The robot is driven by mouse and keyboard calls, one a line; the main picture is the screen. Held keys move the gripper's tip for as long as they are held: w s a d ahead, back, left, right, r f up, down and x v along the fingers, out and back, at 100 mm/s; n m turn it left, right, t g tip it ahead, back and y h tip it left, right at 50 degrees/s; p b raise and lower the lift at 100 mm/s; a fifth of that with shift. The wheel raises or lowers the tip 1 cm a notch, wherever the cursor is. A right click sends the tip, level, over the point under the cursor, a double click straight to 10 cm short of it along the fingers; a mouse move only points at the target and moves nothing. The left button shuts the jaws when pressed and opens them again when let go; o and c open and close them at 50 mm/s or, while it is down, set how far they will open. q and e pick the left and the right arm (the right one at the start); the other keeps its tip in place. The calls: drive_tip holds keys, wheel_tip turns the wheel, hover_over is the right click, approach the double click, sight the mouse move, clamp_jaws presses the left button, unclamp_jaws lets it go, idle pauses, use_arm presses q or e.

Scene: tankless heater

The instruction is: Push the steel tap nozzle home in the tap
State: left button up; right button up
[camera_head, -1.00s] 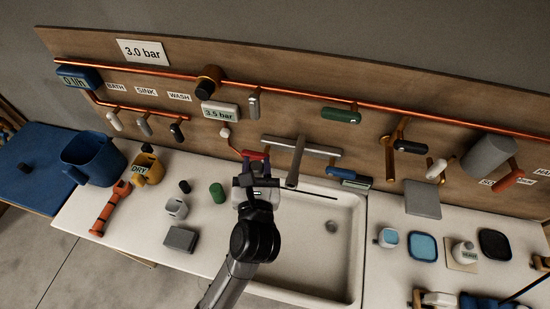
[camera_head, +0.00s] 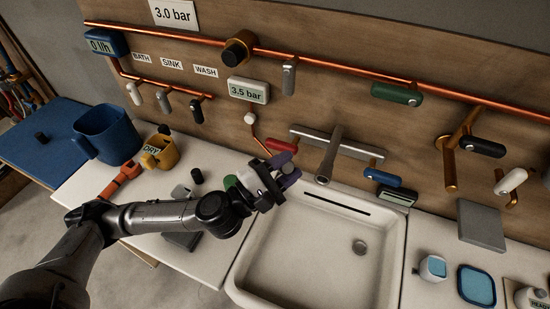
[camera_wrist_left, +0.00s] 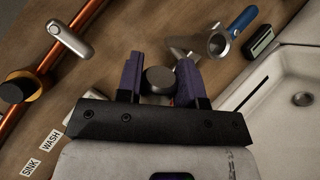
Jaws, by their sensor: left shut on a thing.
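The steel tap (camera_head: 332,155) is fixed on the wooden board above the sink, its spout reaching out over the back rim. In the left wrist view the tap's round outlet (camera_wrist_left: 217,43) shows up and right of my fingers. My left gripper (camera_head: 287,172), with purple fingers, is just left of the spout. In the left wrist view it (camera_wrist_left: 160,82) is shut on a dark grey round piece, which looks like the nozzle (camera_wrist_left: 161,79). The nozzle is apart from the outlet. In the head view the nozzle is hidden by the gripper. My right gripper is not in view.
The white sink (camera_head: 315,250) lies below the tap. The tap has red and blue (camera_head: 382,178) handles beside it. A display (camera_head: 397,196) sits right of the spout.

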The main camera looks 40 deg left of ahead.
use_arm(q)
drive_tip(key=s+d+f+m+g+h, duration=0.1)
drive_tip(key=s+d+m+g+h, duration=0.2)
drive_tip(key=d+m+g+h, duration=0.2)
drive_tip(key=d+m+h, duration=0.1)
drive_tip(key=m+h, duration=0.2)
drive_tip(key=shift+s+d+f+h, duration=0.15)
drive_tip(key=shift+s+f+h, duration=0.15)
drive_tip(key=shift+s+h, duration=0.1)
drive_tip(key=s+d+m+g+h, duration=0.1)
drive_tip(key=m+g, duration=0.1)
drive_tip(key=s+d+f+m+g+h, duration=0.1)
drive_tip(key=s+m+g+h, duration=0.1)
drive_tip(key=s+d+m+g+h, duration=0.1)
drive_tip(key=m+g, duration=0.1)
drive_tip(key=m, duration=0.1)
drive_tip(key=shift+s+d+f+g, duration=0.15)
drive_tip(key=shift+s+d+g, duration=0.05)
drive_tip(key=shift+s+g, duration=0.2)
drive_tip(key=m+g, duration=0.1)
drive_tip(key=s+m+g+h, duration=0.1)
drive_tip(key=m, duration=0.1)
drive_tip(key=shift+d+f+g, duration=0.15)
drive_tip(key=shift+d+g, duration=0.05)
drive_tip(key=shift+g, duration=0.1)
drive_tip(key=shift+m, duration=0.3)
